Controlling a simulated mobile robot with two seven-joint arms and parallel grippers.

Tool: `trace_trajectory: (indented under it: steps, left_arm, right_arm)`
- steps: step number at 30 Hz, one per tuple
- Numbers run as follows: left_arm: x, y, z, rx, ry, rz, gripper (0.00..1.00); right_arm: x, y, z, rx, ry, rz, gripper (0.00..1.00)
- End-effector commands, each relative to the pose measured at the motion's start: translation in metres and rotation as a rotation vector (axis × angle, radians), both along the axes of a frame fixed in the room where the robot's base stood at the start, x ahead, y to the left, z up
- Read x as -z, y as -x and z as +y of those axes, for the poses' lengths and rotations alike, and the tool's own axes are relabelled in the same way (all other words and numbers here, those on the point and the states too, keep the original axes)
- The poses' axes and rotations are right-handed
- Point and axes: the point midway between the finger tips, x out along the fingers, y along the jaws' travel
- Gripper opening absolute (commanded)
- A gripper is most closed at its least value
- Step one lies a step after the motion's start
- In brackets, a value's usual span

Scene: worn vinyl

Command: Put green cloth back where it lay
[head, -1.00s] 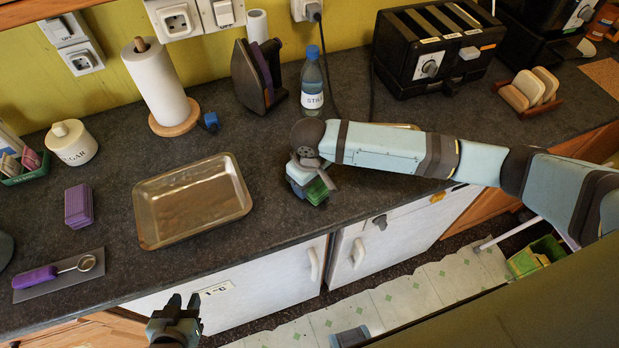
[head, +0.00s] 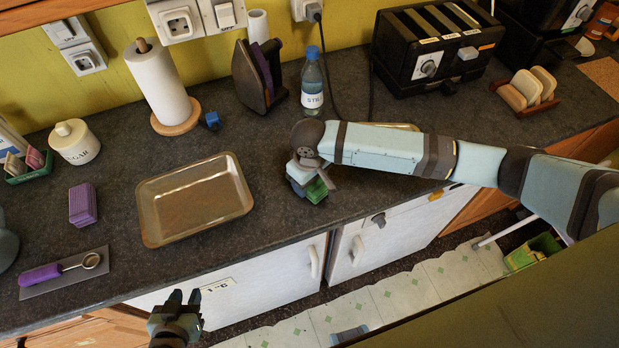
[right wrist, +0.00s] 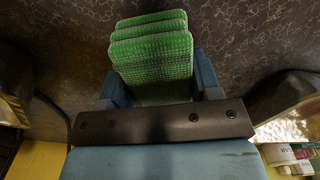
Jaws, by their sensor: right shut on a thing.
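The green cloth (head: 316,191) is a folded, layered stack near the front edge of the dark counter, below the water bottle. In the right wrist view the green cloth (right wrist: 152,58) stands between the fingers. My right gripper (head: 308,180) is shut on it; its arm reaches in from the right. From these views I cannot tell whether the cloth touches the counter. My left gripper (head: 184,299) is empty in front of the white cupboard doors, with a small gap between its fingers.
A metal tray (head: 194,239) lies left of the cloth, with a folded purple cloth (head: 83,204) beyond it. An iron (head: 259,77), a bottle (head: 312,82) and a black toaster (head: 433,50) stand behind. Bare counter lies between tray and cloth.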

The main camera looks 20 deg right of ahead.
Motion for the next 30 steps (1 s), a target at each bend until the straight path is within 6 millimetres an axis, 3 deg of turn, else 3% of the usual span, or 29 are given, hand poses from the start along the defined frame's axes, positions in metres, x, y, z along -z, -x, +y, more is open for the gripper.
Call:
trace_trajectory:
  steps: [30]
  left_arm:
    - [0.0029, 0.0005, 0.0006, -0.001, -0.001, 0.003, 0.34]
  right_arm:
    - [0.0083, 0.0002, 0.0000, 0.000, 0.000, 0.001, 0.36]
